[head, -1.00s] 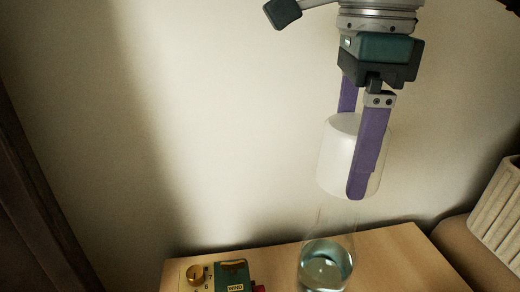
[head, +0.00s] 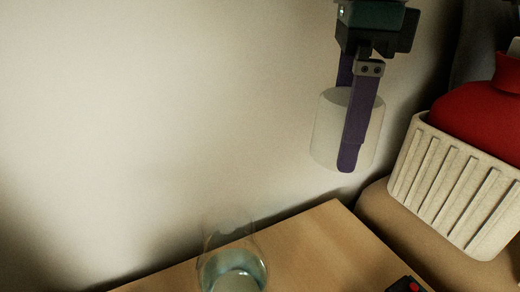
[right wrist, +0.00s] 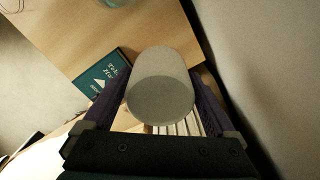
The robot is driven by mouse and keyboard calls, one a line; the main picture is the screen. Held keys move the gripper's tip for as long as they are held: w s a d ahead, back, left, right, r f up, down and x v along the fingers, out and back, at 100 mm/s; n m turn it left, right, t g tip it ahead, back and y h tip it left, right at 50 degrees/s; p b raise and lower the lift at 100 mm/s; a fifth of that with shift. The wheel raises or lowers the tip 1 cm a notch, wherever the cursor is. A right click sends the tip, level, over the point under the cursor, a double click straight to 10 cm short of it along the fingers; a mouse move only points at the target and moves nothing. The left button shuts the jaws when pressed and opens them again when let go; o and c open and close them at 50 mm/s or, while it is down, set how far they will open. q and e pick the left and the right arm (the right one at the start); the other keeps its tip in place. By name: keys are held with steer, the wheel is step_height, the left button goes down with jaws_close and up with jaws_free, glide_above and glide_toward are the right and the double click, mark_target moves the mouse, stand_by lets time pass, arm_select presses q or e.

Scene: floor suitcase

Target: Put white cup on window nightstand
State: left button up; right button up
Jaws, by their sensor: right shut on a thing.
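My right gripper (head: 352,162) is shut on the white cup (head: 326,130), with its purple fingers on either side of the cup. The cup hangs in the air close to the wall, above and behind the back right part of a wooden nightstand (head: 310,240). In the right wrist view the cup (right wrist: 160,85) sits between the two fingers, with the wooden top (right wrist: 100,30) beneath. My left gripper is not in view.
A glass vessel (head: 232,265) stands on the nightstand. A ribbed white basket (head: 455,190) with a red item (head: 485,100) stands at the right. A teal book (right wrist: 108,85) shows in the right wrist view.

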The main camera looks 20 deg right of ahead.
arm_select(q)
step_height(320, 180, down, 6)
steer(key=b, duration=0.5)
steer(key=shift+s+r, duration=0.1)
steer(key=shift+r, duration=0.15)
arm_select(e)
glide_above(317, 257)
step_height(317, 257, down, 16)
steer(key=shift+f, duration=0.2)
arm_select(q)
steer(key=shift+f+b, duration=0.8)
arm_select(e)
steer(key=shift+f, duration=2.1)
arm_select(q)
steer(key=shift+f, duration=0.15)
arm_select(e)
steer(key=shift+f, duration=0.1)
steer(key=o, duration=1.1)
